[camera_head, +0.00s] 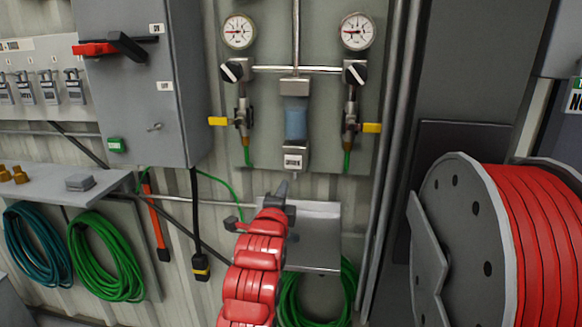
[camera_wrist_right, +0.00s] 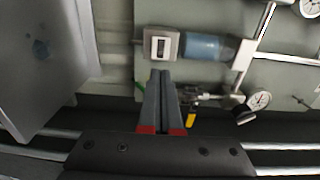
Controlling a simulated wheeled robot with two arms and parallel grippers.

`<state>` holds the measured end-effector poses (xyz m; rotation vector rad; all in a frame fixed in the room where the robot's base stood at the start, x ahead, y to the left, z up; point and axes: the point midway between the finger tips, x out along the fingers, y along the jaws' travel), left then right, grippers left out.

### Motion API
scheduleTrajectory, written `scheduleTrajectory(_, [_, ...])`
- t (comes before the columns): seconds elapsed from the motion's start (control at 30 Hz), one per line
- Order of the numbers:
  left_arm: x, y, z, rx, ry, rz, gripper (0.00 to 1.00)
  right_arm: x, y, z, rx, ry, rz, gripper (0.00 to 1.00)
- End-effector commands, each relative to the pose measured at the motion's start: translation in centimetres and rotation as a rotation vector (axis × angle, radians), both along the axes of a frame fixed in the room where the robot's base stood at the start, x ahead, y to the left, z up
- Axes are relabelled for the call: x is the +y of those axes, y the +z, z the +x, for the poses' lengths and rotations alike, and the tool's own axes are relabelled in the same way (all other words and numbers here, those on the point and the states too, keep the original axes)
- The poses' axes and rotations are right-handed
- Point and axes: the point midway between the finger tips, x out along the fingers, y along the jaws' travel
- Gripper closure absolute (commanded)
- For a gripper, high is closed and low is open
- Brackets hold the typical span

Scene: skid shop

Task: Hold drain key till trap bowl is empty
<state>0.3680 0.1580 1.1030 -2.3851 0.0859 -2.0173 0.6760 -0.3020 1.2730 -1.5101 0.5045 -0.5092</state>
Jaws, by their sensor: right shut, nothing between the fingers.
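The trap bowl (camera_head: 295,122) is a small clear cylinder on the wall panel between two gauges, with blue showing through most of it. It lies sideways in the right wrist view (camera_wrist_right: 203,47). Directly under it is a grey drain block (camera_head: 294,158) with a small white label, also in the wrist view (camera_wrist_right: 160,45). I cannot make out a separate drain key. My right gripper (camera_head: 282,186) is shut and empty, its fingertips just below the drain block. In the wrist view its fingers (camera_wrist_right: 160,76) point at the labelled block, apparently without gripping it. My left gripper is not in view.
Yellow-handled valves (camera_head: 218,121) (camera_head: 371,128) flank the bowl. A grey electrical box (camera_head: 145,100) stands to the left. A metal shelf (camera_head: 315,240) sits beneath the panel. A large red hose reel (camera_head: 470,240) takes up the right side.

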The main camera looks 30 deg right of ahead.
Motion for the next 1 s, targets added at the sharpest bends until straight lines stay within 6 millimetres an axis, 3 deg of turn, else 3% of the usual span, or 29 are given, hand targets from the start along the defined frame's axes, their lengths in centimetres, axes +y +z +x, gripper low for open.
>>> scheduleTrajectory(0.3, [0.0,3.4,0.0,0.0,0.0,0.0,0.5,-4.2,0.5,5.4,0.007,-0.002,-0.002,1.0])
scheduleTrajectory(0.5, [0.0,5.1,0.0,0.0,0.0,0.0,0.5,-6.1,0.5,8.0,0.005,-0.001,-0.002,1.0])
scheduleTrajectory(0.7, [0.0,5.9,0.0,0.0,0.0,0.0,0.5,-7.0,0.1,9.3,0.006,0.0,0.0,1.0])
scheduleTrajectory(1.0, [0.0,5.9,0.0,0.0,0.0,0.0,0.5,-7.2,-0.1,9.6,0.002,0.001,0.0,1.0])
